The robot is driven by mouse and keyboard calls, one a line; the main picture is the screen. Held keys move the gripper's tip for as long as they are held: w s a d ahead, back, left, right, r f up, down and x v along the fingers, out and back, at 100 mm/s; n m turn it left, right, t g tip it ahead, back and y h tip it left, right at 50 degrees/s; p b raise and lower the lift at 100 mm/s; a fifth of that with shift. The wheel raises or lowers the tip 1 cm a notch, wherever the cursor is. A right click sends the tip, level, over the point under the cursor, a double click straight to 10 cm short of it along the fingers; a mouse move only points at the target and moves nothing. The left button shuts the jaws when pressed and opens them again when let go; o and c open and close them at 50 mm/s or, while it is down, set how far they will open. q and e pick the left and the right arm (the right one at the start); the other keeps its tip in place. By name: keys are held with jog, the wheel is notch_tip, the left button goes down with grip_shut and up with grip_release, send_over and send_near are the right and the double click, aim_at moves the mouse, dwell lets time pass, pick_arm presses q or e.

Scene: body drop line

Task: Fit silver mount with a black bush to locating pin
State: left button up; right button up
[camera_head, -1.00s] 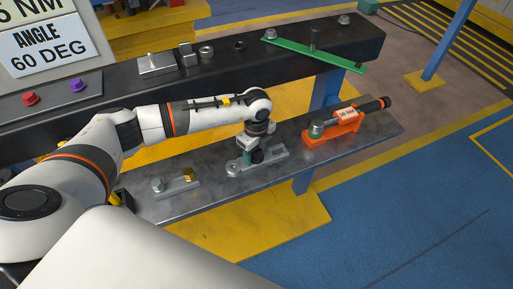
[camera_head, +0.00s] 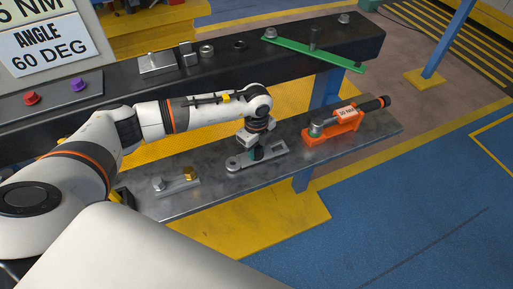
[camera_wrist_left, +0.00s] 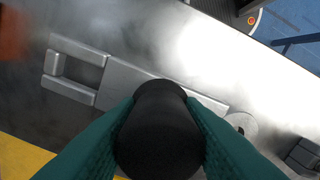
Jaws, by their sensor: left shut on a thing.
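The silver mount (camera_head: 272,154) is a flat bar over the lower grey shelf, with a round end at left and a forked end at right. It also shows in the left wrist view, fork (camera_wrist_left: 72,73) at upper left. My left gripper (camera_head: 256,152) has teal fingers, shut on the upright black bush (camera_wrist_left: 158,130) on the mount. The fingers hide the bush's sides. I cannot tell whether the mount touches the shelf. On the dark upper beam, a silver plate with a short pin (camera_head: 154,62) stands at left; I cannot tell which pin is the locating pin. My right gripper is not in view.
An orange holder (camera_head: 333,138) with a black-handled tool stands right on the shelf. A small plate with silver and gold bolts (camera_head: 177,182) lies left. A green bar (camera_head: 335,60) lies across the beam's right end. Red (camera_head: 31,98) and purple (camera_head: 77,85) knobs sit at left.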

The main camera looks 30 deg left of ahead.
pick_arm(q)
jog(key=shift+r+p, duration=1.25)
jog(key=shift+r, duration=0.8)
jog(key=shift+r+p, duration=0.55)
jog(key=shift+r, duration=0.5)
